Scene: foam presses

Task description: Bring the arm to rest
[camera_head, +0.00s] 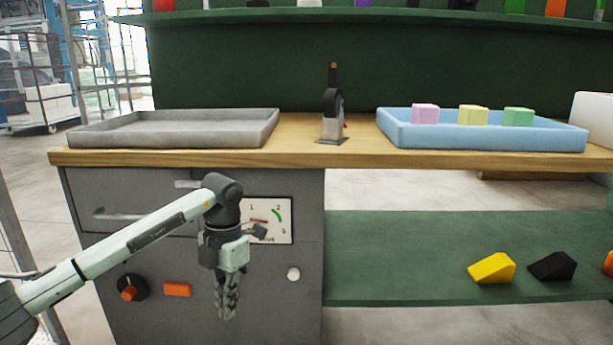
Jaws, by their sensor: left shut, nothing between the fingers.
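My left arm comes in from the lower left. Its gripper (226,304) hangs pointing down in front of the grey cabinet (280,318), below the bench top. The fingers are shut with nothing between them. The gripper looks apart from the cabinet front, though the exact gap is hard to tell. My right gripper is not in view.
The wooden bench (345,158) carries a grey tray (190,142), a dark press (333,105) and a blue tray (480,138) with pink, yellow and green blocks. A green shelf (400,260) holds wedges.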

